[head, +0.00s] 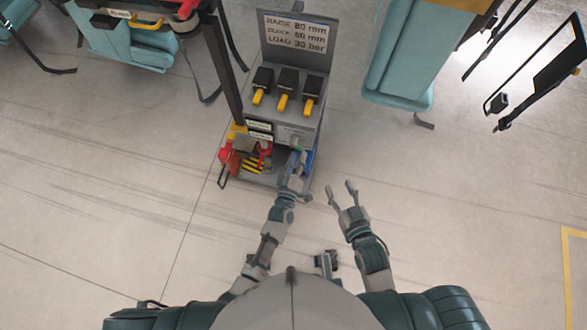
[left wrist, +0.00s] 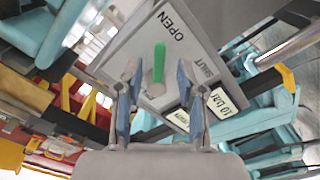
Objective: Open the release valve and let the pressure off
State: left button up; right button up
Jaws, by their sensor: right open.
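The release valve has a green handle (left wrist: 159,64) on a grey plate (left wrist: 128,50) marked OPEN and SHUT in the left wrist view. In the head view my left gripper (head: 297,160) is at the front right of the grey pump cart (head: 300,118), partly covering the valve. My right gripper (head: 340,194) is open and empty, right of the cart.
Three black levers with yellow handles (head: 283,103) stand on the cart below a sign (head: 297,36). Red parts (head: 228,158) sit on its lower left. A dark post (head: 222,65) rises beside it. Teal seats (head: 415,55) stand right. The floor around my right gripper is clear.

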pick_arm(q)
jog(key=v, duration=0.8)
jog(key=shift+s, duration=0.2)
